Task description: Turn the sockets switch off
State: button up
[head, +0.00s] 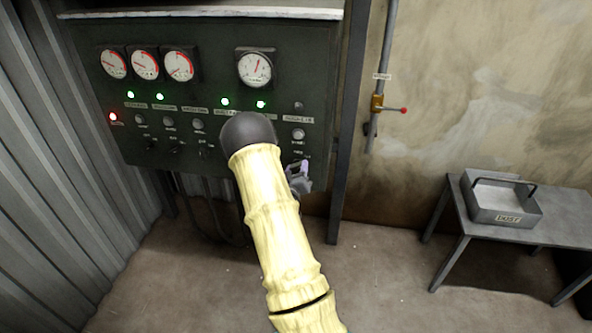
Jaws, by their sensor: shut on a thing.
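A dark green control panel (210,80) hangs on the left, with gauges, lamps and rows of small switches under labels. My gripper (301,168) is at the panel's lower right, below the right-hand column's label (298,119) and round button (298,134). That label is too small to read surely. The gripper is shut on a small switch there. The switch is mostly hidden by the fingers, so its position cannot be told. My pale yellow arm covers the panel's lower middle and the switches behind it.
Several green lamps and one red lamp (113,117) are lit. The lamp (298,105) above the right-hand column is dark. A pipe with a red-handled valve (378,104) runs up the wall. A metal table (459,200) with a grey tray (486,213) stands right. Floor between is clear.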

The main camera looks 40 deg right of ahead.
jog(key=shift+n, duration=0.5)
jog(key=n, duration=0.4)
jog(key=shift+a+n+b, duration=0.1)
jog(key=shift+n+b, duration=0.2)
jog(key=n, duration=0.6)
jog(key=shift+n, duration=0.3)
jog(key=o, duration=1)
jog(key=shift+p+v, duration=1.95)
jog(key=shift+v, duration=6.75)
